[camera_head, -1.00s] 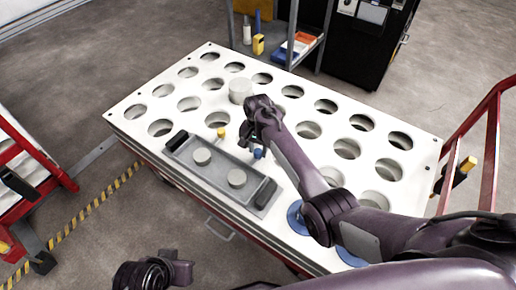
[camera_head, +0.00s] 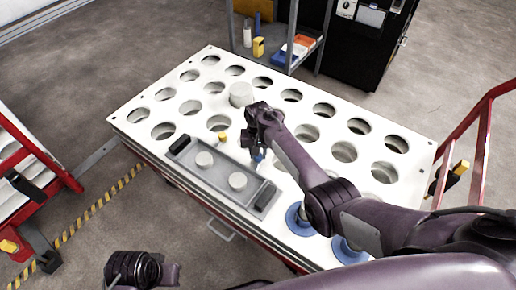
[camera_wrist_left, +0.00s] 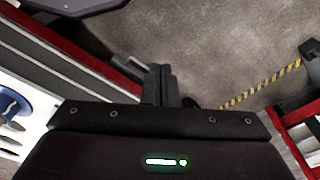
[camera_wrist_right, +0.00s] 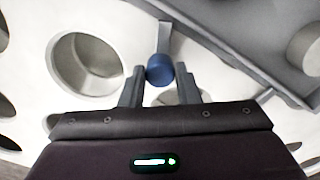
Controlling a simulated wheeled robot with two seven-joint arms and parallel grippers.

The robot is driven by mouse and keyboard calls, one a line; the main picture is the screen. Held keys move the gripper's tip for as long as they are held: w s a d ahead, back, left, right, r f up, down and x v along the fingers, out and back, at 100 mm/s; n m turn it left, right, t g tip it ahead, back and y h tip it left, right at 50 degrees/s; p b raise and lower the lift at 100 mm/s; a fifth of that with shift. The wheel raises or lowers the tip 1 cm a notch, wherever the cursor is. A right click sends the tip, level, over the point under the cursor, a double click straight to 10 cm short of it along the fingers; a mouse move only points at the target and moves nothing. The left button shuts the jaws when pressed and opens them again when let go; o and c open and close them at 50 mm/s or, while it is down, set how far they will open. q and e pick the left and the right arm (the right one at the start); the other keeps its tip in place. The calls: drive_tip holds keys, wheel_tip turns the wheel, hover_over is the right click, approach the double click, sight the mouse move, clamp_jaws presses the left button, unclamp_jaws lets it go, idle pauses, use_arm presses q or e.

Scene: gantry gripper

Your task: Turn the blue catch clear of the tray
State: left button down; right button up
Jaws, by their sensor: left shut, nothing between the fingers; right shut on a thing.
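The grey tray (camera_head: 218,178) lies on the white perforated table top, with a black handle at each end and two pale round pieces in it. The blue catch (camera_head: 258,158) stands at the tray's far long side; in the right wrist view its knob (camera_wrist_right: 160,69) sits between my fingertips, and its grey bar runs toward the tray edge. Whether the bar overlaps the tray is unclear. My right gripper (camera_head: 256,148) is shut on the blue knob. A yellow catch (camera_head: 222,137) stands further left along the same side. My left gripper (camera_wrist_left: 162,84) is shut and empty, away from the table.
The table top (camera_head: 328,140) has rows of round holes. A pale cylinder (camera_head: 241,94) stands behind my right gripper. Blue round pieces (camera_head: 299,219) lie near the front right, partly under my arm. A red rail (camera_head: 480,150) stands at the right, and a shelf (camera_head: 290,50) behind.

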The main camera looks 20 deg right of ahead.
drive_tip(key=n+p, duration=0.2)
drive_tip(key=n, duration=0.3)
drive_tip(key=shift+d+n, duration=0.1)
drive_tip(key=shift+n, duration=2)
drive_tip(key=n, duration=0.2)
drive_tip(key=shift+n, duration=0.4)
use_arm(q)
wheel_tip(320, 180, down, 9)
drive_tip(key=shift+w+a, duration=0.35)
drive_tip(key=shift+w, duration=0.1)
use_arm(e)
drive_tip(key=shift+n, duration=0.6)
use_arm(q)
drive_tip(key=shift+s, duration=0.15)
use_arm(e)
drive_tip(key=o, duration=1)
drive_tip(key=shift+c, duration=0.2)
